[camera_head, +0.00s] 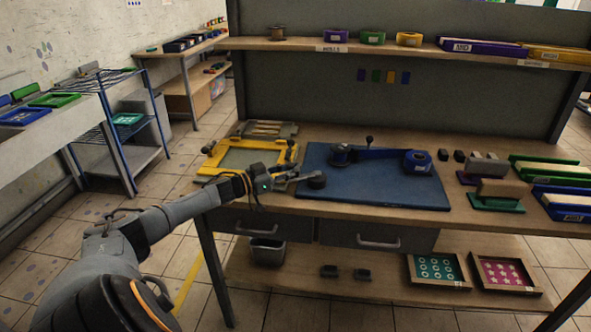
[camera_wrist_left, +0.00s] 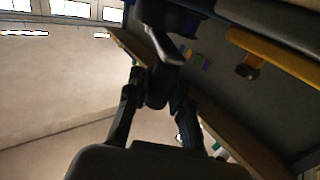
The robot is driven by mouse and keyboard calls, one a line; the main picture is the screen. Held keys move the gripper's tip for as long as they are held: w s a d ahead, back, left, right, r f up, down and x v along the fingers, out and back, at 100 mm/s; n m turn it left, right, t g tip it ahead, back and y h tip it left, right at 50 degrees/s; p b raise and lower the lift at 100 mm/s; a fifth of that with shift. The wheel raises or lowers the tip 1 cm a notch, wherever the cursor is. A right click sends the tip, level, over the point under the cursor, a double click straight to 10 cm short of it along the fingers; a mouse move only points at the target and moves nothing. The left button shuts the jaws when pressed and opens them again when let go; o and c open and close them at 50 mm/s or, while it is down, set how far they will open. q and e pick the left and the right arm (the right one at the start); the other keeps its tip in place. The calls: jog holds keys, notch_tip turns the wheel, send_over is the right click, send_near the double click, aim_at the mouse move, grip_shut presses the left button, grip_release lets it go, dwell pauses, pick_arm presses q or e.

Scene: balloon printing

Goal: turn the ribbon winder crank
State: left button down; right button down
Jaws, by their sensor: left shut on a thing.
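The ribbon winder (camera_head: 380,153) lies on a blue board (camera_head: 385,190) on the workbench, with a dark round part at its left end and a blue spool (camera_head: 417,161) at its right. My left gripper (camera_head: 296,178) reaches over the board's front left edge, next to a dark round knob (camera_head: 317,180), apparently the crank handle. In the left wrist view, my left gripper (camera_wrist_left: 157,98) has its two fingers on either side of a dark handle (camera_wrist_left: 157,88), with a grey bar (camera_wrist_left: 160,45) beyond it. How the handle joins the winder is hidden. My right gripper is not in view.
A yellow frame (camera_head: 215,160) lies left of the board. Stamps and trays, including a green-based block (camera_head: 497,195), stand at the right. A shelf (camera_head: 300,44) with ribbon rolls runs above the back. Drawers (camera_head: 375,236) sit under the front edge.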

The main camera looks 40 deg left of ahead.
pick_arm(q)
jog(key=shift+s+a+f, duration=0.1)
jog(key=shift+a+f, duration=0.05)
jog(key=shift+a, duration=0.25)
jog(key=c, duration=1.4)
grip_release()
jog(key=shift+s+a, duration=0.15)
jog(key=shift+o, duration=1.1)
jog(key=shift+s+a, duration=0.25)
jog(key=shift+s, duration=0.05)
jog(key=shift+w+d, duration=0.15)
jog(key=shift+d, duration=0.15)
jog(key=v, duration=1.2)
jog(key=shift+a, duration=0.15)
